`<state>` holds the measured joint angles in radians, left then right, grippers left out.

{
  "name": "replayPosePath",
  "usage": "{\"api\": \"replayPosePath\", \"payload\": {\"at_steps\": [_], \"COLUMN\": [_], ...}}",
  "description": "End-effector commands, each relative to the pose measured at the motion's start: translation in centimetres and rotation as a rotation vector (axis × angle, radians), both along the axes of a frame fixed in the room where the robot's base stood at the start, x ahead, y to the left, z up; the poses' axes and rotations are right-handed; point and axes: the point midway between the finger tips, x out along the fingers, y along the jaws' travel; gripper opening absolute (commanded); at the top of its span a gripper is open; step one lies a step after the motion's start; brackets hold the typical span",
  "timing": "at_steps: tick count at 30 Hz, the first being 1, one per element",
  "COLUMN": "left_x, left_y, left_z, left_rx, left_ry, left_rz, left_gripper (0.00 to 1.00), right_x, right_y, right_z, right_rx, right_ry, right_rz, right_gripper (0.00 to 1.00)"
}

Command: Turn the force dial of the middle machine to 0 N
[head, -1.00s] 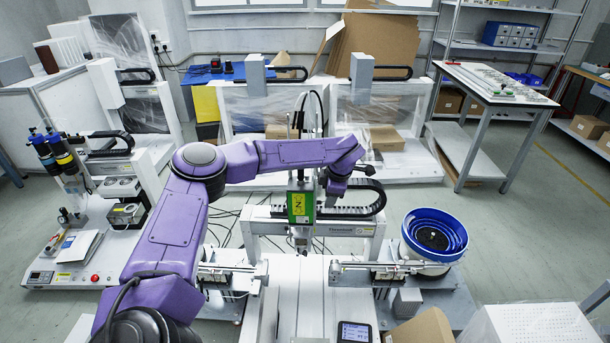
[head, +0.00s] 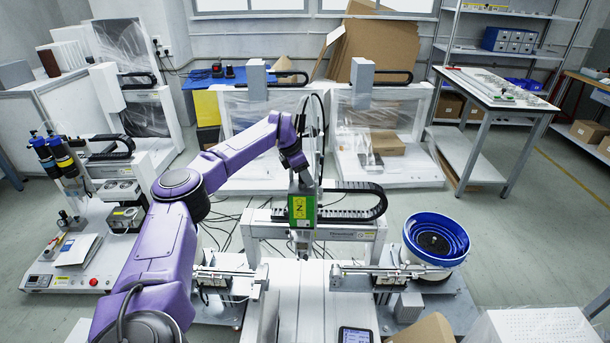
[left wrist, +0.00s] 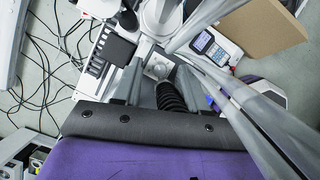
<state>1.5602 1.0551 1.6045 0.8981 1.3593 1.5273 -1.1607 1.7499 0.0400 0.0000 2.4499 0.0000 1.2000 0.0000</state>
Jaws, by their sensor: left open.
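The middle machine (head: 345,233) is a white gantry with a green-fronted screwdriver head (head: 302,208) on its crossbeam. My left arm reaches to the top of this head, and my left gripper is largely hidden there in the head view. In the left wrist view, two grey fingers of my left gripper (left wrist: 158,82) stand apart with nothing visible held. A small round dial (left wrist: 158,68) on a pale face shows between and beyond the fingertips, apparently not touched. Its setting is too small to read. My right gripper is in neither view.
A black corrugated hose (left wrist: 170,97) runs close to the fingers. A blue bowl feeder (head: 436,240) stands right of the machine, and a handheld display (head: 355,334) lies in front. Other machines stand behind and to the left. Loose cables lie on the floor.

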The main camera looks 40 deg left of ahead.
Motion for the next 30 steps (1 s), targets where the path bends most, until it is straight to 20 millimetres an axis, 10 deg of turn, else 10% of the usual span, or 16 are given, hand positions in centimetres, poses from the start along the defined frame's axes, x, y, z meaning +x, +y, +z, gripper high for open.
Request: {"api": "replayPosePath", "payload": {"at_steps": [6, 10, 30], "left_x": [0.0, 0.0, -0.1], "left_y": [0.0, 0.0, -0.1], "left_z": [0.0, 0.0, -0.4], "left_rx": [0.001, 0.001, 0.003], "left_ry": [0.0, 0.0, -0.005], "left_rz": [0.0, 0.0, 0.215], "left_gripper": [0.39, 0.0, 0.0], "right_x": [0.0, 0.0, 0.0], "right_y": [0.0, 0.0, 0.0], "right_z": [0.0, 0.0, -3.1], "right_rx": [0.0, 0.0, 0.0], "right_ry": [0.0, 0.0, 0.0], "right_rz": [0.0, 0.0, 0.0], "right_gripper": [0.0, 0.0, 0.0]}}
